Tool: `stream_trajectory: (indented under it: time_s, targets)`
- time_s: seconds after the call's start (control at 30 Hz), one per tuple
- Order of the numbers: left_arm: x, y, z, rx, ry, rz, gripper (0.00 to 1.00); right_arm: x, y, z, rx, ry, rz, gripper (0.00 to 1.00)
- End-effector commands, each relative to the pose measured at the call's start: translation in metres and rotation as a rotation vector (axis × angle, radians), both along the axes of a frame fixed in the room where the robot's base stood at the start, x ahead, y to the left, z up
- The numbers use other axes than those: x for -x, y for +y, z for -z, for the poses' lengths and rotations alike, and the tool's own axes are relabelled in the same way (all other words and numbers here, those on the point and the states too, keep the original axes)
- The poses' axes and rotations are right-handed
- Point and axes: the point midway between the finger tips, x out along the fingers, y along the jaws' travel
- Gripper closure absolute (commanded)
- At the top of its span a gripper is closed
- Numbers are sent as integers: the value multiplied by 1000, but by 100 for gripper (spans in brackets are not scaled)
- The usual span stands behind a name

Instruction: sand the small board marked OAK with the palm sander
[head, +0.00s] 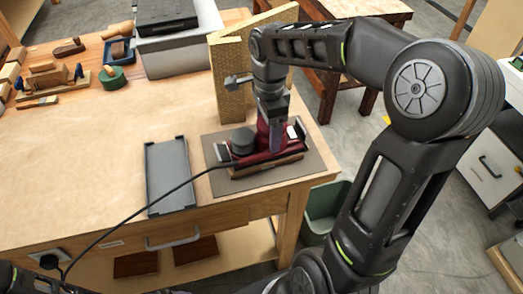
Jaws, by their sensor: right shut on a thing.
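The dark red palm sander (262,153) sits flat on top of a small wooden board (266,168). The board lies on a grey mat (222,185) near the bench's front right corner. The sander covers most of the board, so only a strip of its front edge shows and no OAK marking can be read. My right gripper (273,128) comes down from above and is shut on the sander. Its fingertips are partly hidden against the sander's body. My left gripper is not in view.
A black cord (135,222) runs from the sander across the bench front to the lower left. An empty grey tray (168,175) lies left of the mat. A tall pale wooden form (230,85) stands behind. Hand tools lie at the back left; the left benchtop is clear.

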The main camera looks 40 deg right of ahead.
Motion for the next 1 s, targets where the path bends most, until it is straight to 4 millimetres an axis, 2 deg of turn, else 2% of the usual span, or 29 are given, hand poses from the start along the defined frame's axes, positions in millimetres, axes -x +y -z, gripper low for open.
stream_trajectory:
  time_s: [0.53, 1.0]
  targets:
    - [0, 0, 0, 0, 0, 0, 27, -1, -1, -2, 1, -4, 0, 96]
    - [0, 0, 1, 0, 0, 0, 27, -4, 11, -1, 0, -4, -1, 96]
